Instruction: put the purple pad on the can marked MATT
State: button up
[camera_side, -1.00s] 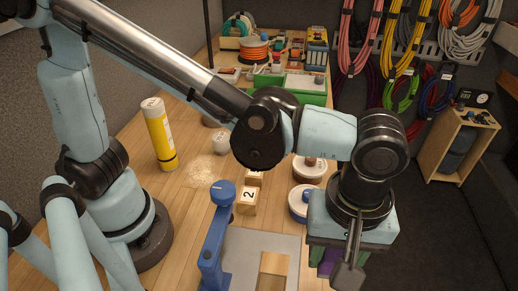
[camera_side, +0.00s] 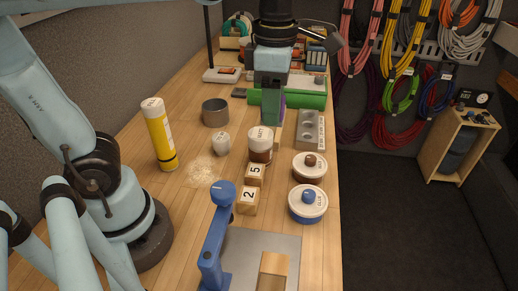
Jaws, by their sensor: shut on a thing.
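My gripper (camera_side: 271,108) points down over the back half of the bench. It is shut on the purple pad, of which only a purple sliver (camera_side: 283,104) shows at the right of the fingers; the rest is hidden. A brown can with a white top (camera_side: 260,146), whose small lettering appears to read MATT, stands just in front of and below the gripper. Its top has no knob. The pad appears apart from it, but the exact gap cannot be told.
Two lidded cans, one with a brown knob (camera_side: 309,168) and one blue (camera_side: 307,205), stand to the right. Numbered blocks (camera_side: 247,202), a white jar (camera_side: 221,144), a grey cup (camera_side: 215,112) and a yellow tube (camera_side: 160,136) are nearby. A grey tray (camera_side: 311,130) stands right of the gripper.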

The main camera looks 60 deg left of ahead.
jog(key=w+a+f, duration=0.1)
jog(key=a+f, duration=0.1)
jog(key=a, duration=0.1)
jog(key=w+a+f, duration=0.2)
jog(key=a, duration=0.1)
jog(key=w+a+f, duration=0.1)
jog(key=a+f, duration=0.1)
jog(key=a, duration=0.2)
jog(key=shift+w+f, duration=0.2)
jog(key=shift+f, duration=2.1)
jog(key=shift+f, duration=0.15)
jog(key=o, duration=1)
jog(key=shift+o, duration=0.2)
notch_tip(320, 180, up, 12)
jog(key=shift+r, duration=0.2)
